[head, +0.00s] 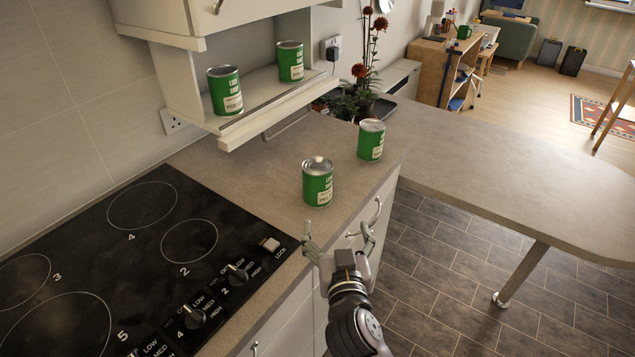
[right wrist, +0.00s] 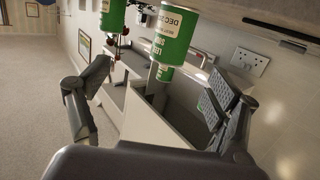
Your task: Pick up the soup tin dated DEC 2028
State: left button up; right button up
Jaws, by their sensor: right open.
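Several green soup tins with cream date labels show in the head view. One tin (head: 318,182) stands upright on the counter nearest my right gripper (head: 338,240), and another tin (head: 371,140) stands behind it. Two more stand on the shelf, a left one (head: 225,91) and a right one (head: 290,61). Their dates are too small to read there. My right gripper is open and empty at the counter's front edge, short of the nearest tin. The right wrist view shows a tin (right wrist: 177,34) with an inverted label reading DEC and part of a year; the last digit is unclear. My left gripper is out of view.
A black hob (head: 120,255) with knobs lies left of the tins. The low shelf (head: 270,100) overhangs the counter's back. A plant with red flowers (head: 352,97) stands behind. The counter (head: 480,185) is clear to the right; drawer handles stick out below its front edge.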

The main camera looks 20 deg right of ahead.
jog(key=w+a+r+t+p, duration=0.1)
jog(key=w+a+r, duration=0.1)
jog(key=w+r, duration=0.1)
jog(key=p, duration=0.3)
send_near(317, 165)
jog(key=x, duration=0.4)
jog(key=shift+w+d+f, duration=0.1)
jog(key=shift+f, duration=0.25)
jog(key=p+x, duration=0.1)
jog(key=x, duration=0.4)
jog(key=shift+r, duration=0.1)
jog(key=shift+w, duration=0.45)
jog(key=shift+c, duration=0.3)
jog(key=c, duration=1.6)
jog(key=shift+c, duration=0.3)
jog(key=shift+r+p, duration=0.1)
jog(key=shift+p, duration=0.2)
